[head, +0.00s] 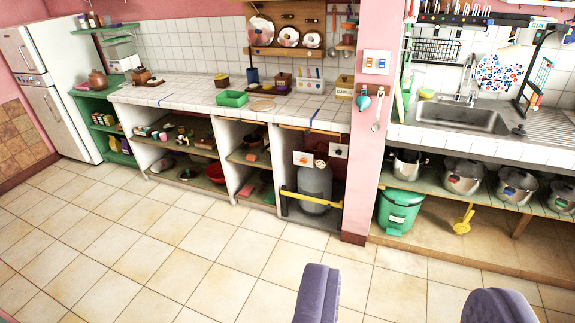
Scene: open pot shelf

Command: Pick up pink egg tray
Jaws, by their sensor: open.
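My gripper (408,282) shows as two purple fingers at the bottom of the head view. They are wide apart with nothing between them, and only floor tiles show in the gap. I cannot make out a pink egg tray for certain. The small items on the open shelves (223,147) under the tiled counter are far off and too small to tell. My gripper is well away from the counter and shelves.
A green tray (232,99) sits on the tiled counter (188,90). A gas cylinder (314,186) stands behind a yellow bar. A green bucket (398,211) and several steel pots (463,176) are under the sink (463,119). A fridge (52,85) stands left. The tiled floor (160,245) is clear.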

